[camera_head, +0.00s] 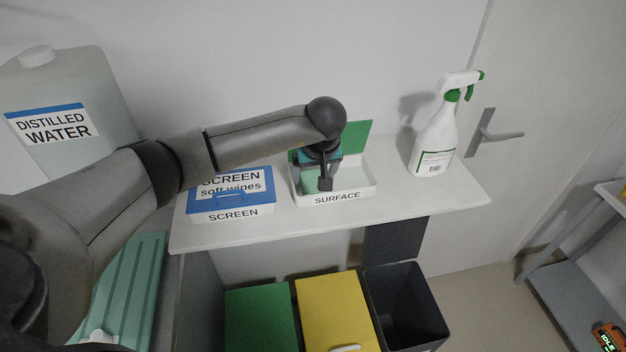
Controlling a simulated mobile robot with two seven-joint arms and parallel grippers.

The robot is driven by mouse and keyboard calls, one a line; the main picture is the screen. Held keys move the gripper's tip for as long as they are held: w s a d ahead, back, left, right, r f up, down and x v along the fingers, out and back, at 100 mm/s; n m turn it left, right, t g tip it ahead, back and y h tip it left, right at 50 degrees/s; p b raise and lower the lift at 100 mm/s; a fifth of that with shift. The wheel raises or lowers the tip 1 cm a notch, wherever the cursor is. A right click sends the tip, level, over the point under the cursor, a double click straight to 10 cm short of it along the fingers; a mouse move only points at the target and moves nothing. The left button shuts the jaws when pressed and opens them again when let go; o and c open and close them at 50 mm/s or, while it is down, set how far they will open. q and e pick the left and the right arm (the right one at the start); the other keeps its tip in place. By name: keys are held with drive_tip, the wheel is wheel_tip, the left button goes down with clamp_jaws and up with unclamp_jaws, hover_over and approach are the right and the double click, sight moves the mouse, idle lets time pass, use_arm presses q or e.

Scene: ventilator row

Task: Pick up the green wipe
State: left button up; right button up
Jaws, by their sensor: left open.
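The white box labelled SURFACE (336,198) stands on the white shelf with its green lid (357,136) raised at the back. Inside it, pale green material (309,182) shows beside my gripper; this looks like the green wipe, partly hidden by my gripper. My left gripper (325,184) points down into the open box, over the green material. It is open, and I cannot tell whether its fingers touch the wipe. My right gripper is not in view.
The closed blue-lidded SCREEN box (240,212) stands left of the SURFACE box. A spray bottle (434,138) stands to the right, and a distilled water canister (60,110) to the left. Green (260,318), yellow (335,310) and open dark (405,300) bins stand below the shelf (440,200).

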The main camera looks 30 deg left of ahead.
sight(314, 182)
use_arm(q)
drive_tip(key=shift+x, duration=1.15)
drive_tip(key=c, duration=1.1)
drive_tip(key=shift+r, duration=0.2)
drive_tip(key=shift+s+d+r+b, duration=0.1)
drive_tip(key=shift+r+b, duration=0.05)
drive_tip(key=shift+b, duration=0.15)
wheel_tip(314, 182, up, 7)
drive_tip(key=shift+f+b, duration=0.2)
drive_tip(key=shift+b, duration=0.55)
drive_tip(key=s+d+b, duration=0.3)
drive_tip(key=s+d, duration=0.9)
drive_tip(key=s, duration=0.3)
drive_tip(key=shift+s, duration=0.3)
drive_tip(key=shift+f, duration=0.1)
